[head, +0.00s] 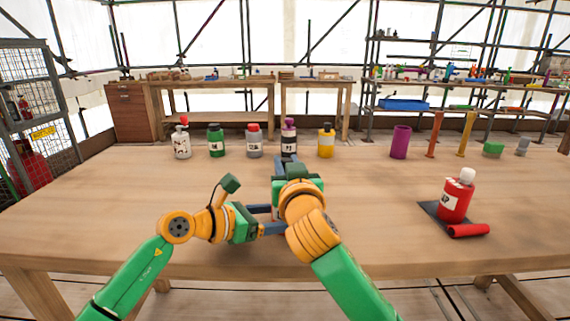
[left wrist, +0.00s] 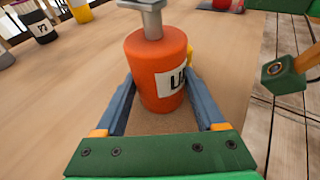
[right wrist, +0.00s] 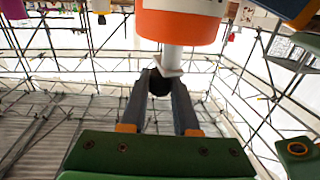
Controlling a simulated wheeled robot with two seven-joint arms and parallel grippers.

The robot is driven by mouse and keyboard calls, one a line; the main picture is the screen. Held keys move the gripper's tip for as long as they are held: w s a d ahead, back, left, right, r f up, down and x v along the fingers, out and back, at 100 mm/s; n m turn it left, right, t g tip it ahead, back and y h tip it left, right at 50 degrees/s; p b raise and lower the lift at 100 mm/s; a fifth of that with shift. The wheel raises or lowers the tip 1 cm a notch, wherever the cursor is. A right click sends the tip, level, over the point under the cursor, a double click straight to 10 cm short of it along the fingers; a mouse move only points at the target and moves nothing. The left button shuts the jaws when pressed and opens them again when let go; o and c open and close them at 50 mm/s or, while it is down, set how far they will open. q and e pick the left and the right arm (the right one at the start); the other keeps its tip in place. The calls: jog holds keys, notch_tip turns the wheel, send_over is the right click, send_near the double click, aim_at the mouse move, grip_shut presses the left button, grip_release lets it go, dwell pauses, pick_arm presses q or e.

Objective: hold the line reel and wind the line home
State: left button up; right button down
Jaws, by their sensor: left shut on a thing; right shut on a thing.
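The line reel is an orange cylinder (left wrist: 155,65) with a white label, upright in the left wrist view. A grey crank piece (left wrist: 152,18) rises from its top. My left gripper (head: 275,219) comes in from the left, its fingers on either side of the reel body and shut on it. The reel (right wrist: 180,22) also shows at the top of the right wrist view, with a pale shaft (right wrist: 172,58). There my right gripper (right wrist: 160,88) is shut on a dark knob (right wrist: 159,82) by that shaft. In the head view my right arm hides most of the reel.
Several bottles stand along the table's far side, among them a green one (head: 216,142) and a yellow one (head: 326,142), with a purple cylinder (head: 400,142). At right a red bottle (head: 453,200) stands on a dark mat (head: 429,211) by a red roll (head: 468,231). Between is bare tabletop.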

jog(key=shift+m+h, duration=0.3)
jog(key=shift+h, duration=0.1)
jog(key=shift+d, duration=0.1)
jog(key=c, duration=0.6)
grip_release()
jog(key=shift+c, duration=0.2)
jog(key=s+d, duration=0.1)
jog(key=s, duration=1.1)
jog(key=shift+d, duration=0.1)
